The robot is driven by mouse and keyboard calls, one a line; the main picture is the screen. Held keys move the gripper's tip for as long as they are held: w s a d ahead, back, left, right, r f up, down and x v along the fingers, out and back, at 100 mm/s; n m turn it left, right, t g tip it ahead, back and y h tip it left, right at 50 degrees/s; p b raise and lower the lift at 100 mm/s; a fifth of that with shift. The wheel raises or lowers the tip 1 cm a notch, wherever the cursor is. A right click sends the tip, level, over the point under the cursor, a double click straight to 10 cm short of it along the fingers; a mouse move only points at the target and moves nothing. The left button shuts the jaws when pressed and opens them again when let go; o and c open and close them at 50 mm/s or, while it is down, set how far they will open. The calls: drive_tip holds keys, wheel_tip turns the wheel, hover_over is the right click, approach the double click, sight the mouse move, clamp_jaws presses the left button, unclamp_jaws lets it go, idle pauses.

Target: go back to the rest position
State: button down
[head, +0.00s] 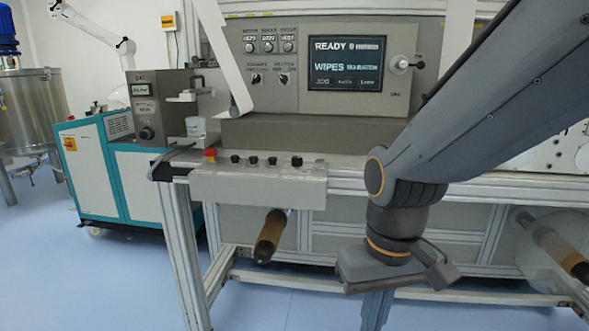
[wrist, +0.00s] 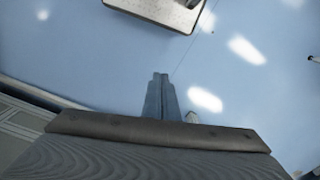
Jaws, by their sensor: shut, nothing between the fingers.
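My gripper (wrist: 160,78) shows in the wrist view as two blue-grey fingers pressed together, pointing over the blue floor with nothing between them. In the head view my arm comes in from the upper right and bends down in front of the machine. My gripper (head: 375,312) hangs below the wrist there, pointing down, and its fingertips are cut off by the bottom edge of the picture. It touches nothing that I can see.
The converter's control panel (head: 318,62) reads READY and WIPES. A grey button box (head: 258,186) with a red knob juts out below it. A brown roller (head: 269,237) sticks out underneath. A teal-and-white cabinet (head: 97,170) stands left. The blue floor (head: 90,280) at front left is clear.

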drive_tip(key=d+r+m+p, duration=0.2)
drive_tip(key=d+r+p, duration=0.5)
drive_tip(key=p, duration=0.5)
drive_tip(key=shift+s+d+r+p, duration=0.15)
drive_tip(key=shift+s+r+p, duration=0.15)
drive_tip(key=shift+p, duration=0.1)
